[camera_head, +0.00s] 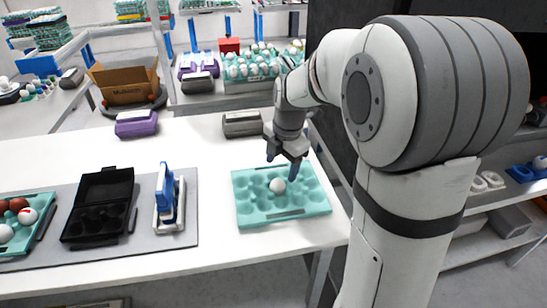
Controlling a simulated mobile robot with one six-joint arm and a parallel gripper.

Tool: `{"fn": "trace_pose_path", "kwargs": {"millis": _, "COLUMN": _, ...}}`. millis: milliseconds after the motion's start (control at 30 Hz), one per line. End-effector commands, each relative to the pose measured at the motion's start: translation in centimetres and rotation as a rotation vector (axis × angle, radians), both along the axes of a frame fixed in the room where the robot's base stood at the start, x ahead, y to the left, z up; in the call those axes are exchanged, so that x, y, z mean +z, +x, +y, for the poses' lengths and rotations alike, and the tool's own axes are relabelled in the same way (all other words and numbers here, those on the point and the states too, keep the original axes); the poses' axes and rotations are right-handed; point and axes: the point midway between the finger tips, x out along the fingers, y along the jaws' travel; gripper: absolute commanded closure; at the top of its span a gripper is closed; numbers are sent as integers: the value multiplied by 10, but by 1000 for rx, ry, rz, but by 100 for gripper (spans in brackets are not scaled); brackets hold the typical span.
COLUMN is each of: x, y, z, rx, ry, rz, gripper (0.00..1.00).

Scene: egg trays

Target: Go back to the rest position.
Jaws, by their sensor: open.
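My gripper (284,172) is at the end of my arm, pointing down over the turquoise egg tray (250,217) on the white table. Its fingers are open. One white egg (277,186) sits in a cup of that tray, just below the fingertips. The other cups that show are empty. I cannot tell if the fingers touch the egg.
A grey mat (185,236) holds a blue and white device (168,198), an open black egg carton (98,207) and a turquoise tray with brown and white eggs (43,205). Closed purple (136,123) and grey (241,124) cartons stand behind. Shelves with eggs stand at the back.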

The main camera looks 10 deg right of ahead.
Motion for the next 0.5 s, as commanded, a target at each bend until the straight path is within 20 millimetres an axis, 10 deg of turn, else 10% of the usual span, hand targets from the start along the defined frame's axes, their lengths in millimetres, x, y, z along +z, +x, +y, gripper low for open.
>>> {"fn": "trace_pose_path", "kwargs": {"millis": 267, "x": 11, "y": -13, "z": 0, "rx": -115, "ry": 10, "rz": 0, "gripper": 35}}
{"fn": "trace_pose_path", "kwargs": {"millis": 500, "x": 35, "y": -64, "z": -1, "rx": -618, "ry": 62, "rz": 1, "gripper": 35}}
